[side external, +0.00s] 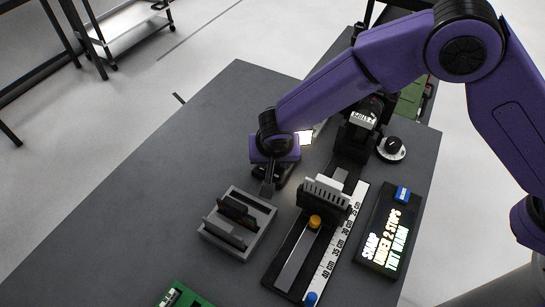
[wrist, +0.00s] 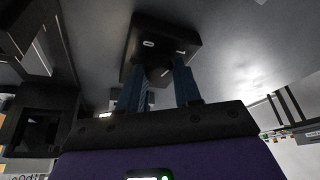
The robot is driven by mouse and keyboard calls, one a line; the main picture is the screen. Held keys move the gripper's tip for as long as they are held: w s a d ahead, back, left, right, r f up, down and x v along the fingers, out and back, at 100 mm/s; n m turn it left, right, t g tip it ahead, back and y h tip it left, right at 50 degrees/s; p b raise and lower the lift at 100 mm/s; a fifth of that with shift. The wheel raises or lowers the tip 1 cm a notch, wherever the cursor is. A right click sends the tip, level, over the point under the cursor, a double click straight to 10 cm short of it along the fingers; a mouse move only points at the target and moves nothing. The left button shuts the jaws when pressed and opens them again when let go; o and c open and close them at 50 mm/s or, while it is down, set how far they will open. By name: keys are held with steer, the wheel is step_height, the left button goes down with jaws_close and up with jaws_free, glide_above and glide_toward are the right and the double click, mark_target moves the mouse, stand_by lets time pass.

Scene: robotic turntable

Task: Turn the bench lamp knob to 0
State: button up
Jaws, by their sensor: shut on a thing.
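My gripper (side external: 268,185) points down at the bench beside the grey slotted tray, partly hidden by the purple wrist. In the wrist view its two blue-grey fingers (wrist: 160,80) close on a dark knob-like part (wrist: 158,70). That part sits against a black block (wrist: 165,40) with small white marks. The black block also shows under the wrist in the side view (side external: 287,174). A separate black knob on a white dial (side external: 391,149) stands at the right, apart from my gripper.
The grey slotted tray (side external: 264,238) is just in front of my gripper. A slide rail with a white scale (side external: 335,243) and a lit text panel (side external: 388,238) lie to the right. A green board (side external: 183,296) is at the front. The bench's left side is clear.

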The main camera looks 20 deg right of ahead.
steer(key=shift+d+n+y, duration=0.1)
steer(key=shift+n+y, duration=0.6)
steer(key=shift+n, duration=1.2)
steer(key=o, duration=1)
steer(key=shift+o, duration=0.2)
steer(key=v, duration=1.7)
steer(key=shift+s+r, duration=0.15)
steer(key=shift+s, duration=0.2)
steer(key=shift+d, duration=0.1)
